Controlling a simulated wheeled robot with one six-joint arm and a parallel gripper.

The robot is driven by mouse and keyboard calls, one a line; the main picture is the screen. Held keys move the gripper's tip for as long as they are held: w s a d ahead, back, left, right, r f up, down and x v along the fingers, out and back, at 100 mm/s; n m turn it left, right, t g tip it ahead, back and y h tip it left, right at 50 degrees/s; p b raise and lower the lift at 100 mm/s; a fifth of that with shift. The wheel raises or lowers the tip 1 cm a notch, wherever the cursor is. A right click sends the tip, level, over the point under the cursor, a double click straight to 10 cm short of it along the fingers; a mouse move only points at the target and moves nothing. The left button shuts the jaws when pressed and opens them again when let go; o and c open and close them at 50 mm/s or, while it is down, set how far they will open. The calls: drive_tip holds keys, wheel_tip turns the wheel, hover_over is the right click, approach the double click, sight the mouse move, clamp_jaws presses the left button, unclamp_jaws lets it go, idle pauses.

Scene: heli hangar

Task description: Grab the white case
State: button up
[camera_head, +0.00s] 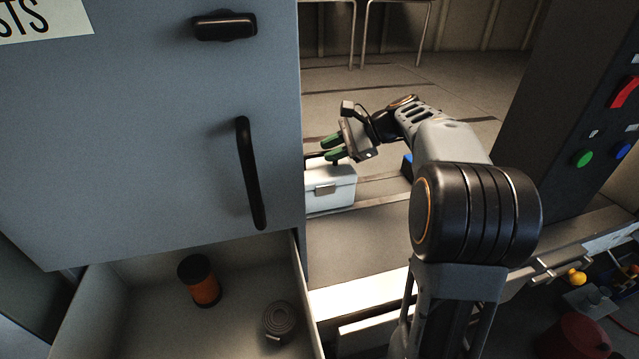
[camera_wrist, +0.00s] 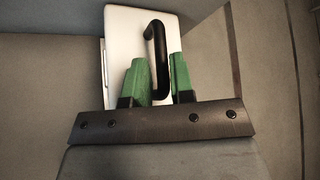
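The white case (camera_head: 331,191) stands on the grey surface just right of the grey cabinet, partly hidden behind it in the head view. It has a latch on its front and a black handle on top. In the wrist view the white case (camera_wrist: 125,40) lies beyond my fingers, and its black handle (camera_wrist: 156,50) shows between the green fingertips. My gripper (camera_head: 332,148) is above the case at its handle. The fingers are apart, with gaps beside the handle in the wrist view (camera_wrist: 158,75). I cannot tell whether either finger touches the handle.
The grey cabinet (camera_head: 140,130) with black handles stands close at left. Its open drawer (camera_head: 235,330) holds an orange-and-black cylinder (camera_head: 200,281) and a dark coil (camera_head: 279,322). A blue object (camera_head: 408,164) is right of the case. A dark panel with buttons (camera_head: 560,110) stands at right.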

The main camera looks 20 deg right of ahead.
sight(320, 153)
drive_tip(key=shift+x, duration=1.75)
clamp_jaws()
